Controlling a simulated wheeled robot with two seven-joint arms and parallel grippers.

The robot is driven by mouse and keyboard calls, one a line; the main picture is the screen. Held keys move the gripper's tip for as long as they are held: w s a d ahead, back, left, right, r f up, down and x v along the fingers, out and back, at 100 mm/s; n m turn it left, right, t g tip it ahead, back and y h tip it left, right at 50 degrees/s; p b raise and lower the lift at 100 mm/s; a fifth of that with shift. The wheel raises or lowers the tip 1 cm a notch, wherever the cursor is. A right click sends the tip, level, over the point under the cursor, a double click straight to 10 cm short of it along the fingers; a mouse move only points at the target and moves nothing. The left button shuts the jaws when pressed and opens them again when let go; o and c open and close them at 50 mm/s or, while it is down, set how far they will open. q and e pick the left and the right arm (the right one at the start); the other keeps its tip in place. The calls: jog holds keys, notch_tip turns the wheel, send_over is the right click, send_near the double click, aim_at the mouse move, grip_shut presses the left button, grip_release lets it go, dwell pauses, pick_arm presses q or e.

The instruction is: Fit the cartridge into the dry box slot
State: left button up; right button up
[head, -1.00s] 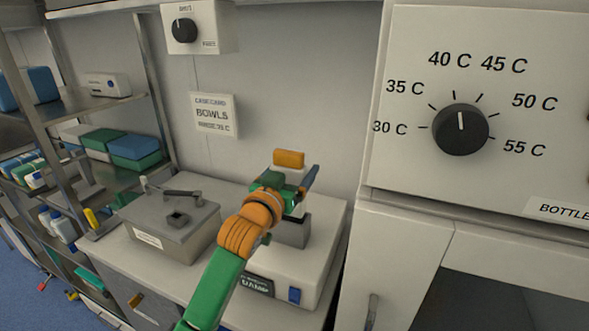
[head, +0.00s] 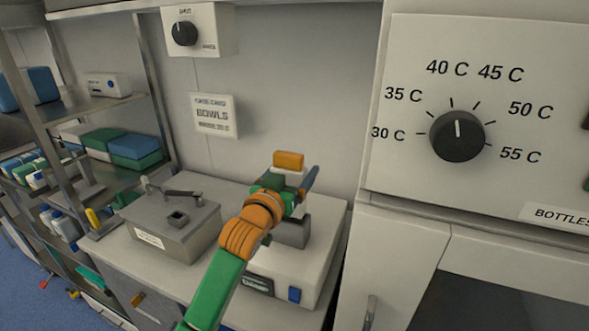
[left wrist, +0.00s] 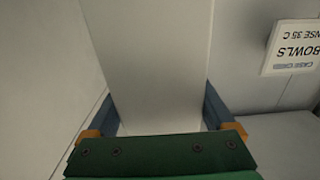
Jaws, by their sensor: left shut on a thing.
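In the left wrist view the cartridge (left wrist: 158,65) is a plain pale slab between the two blue fingers of my left gripper (left wrist: 157,110). Below it in the head view, a dark grey block (head: 293,232) stands on the white machine (head: 325,240); my wrist partly hides it. I cannot see a slot opening or whether the cartridge touches the block. My right gripper is not in view.
A grey lidded box (head: 172,222) with a handle and small square port stands left of the white machine. Shelves (head: 95,185) with boxes and bottles are at far left. A warming cabinet (head: 470,180) with a temperature dial stands close on the right. The wall behind carries a bowls sign (head: 214,116).

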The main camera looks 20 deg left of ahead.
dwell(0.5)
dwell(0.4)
pick_arm(q)
jog(key=shift+f, duration=0.4)
jog(key=shift+f+b, duration=2.4)
jog(key=shift+f, duration=1.05)
jog(key=o, duration=1.4)
